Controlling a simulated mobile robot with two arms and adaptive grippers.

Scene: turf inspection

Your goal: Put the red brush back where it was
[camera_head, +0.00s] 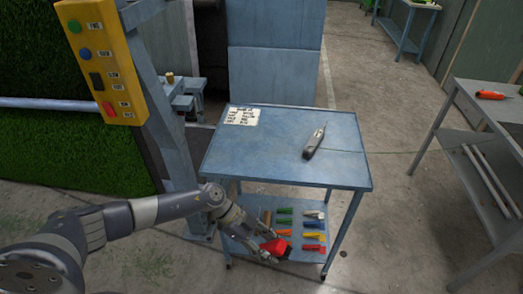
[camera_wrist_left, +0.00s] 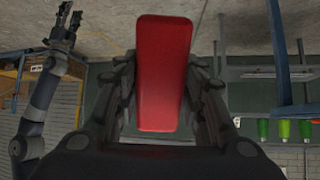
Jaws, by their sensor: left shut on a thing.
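My left gripper (camera_head: 266,246) is shut on the red brush (camera_head: 276,247), at the front left of the cart's lower shelf (camera_head: 299,257). Whether the brush touches the shelf I cannot tell. The left wrist view shows the red brush (camera_wrist_left: 163,75) between both fingers of the left gripper (camera_wrist_left: 163,90). On the shelf lie several other coloured brushes: green (camera_head: 285,211), orange (camera_head: 283,233), blue (camera_head: 314,225) and yellow (camera_head: 314,248) among them. My right gripper (camera_wrist_left: 66,28) shows in the left wrist view, fingers apart and empty.
The blue cart's top (camera_head: 270,150) stands over the shelf and carries a grey tool (camera_head: 314,143) and a paper sheet (camera_head: 241,116). A yellow button box (camera_head: 100,62) on a post stands at left. A grey bench (camera_head: 485,105) stands at right.

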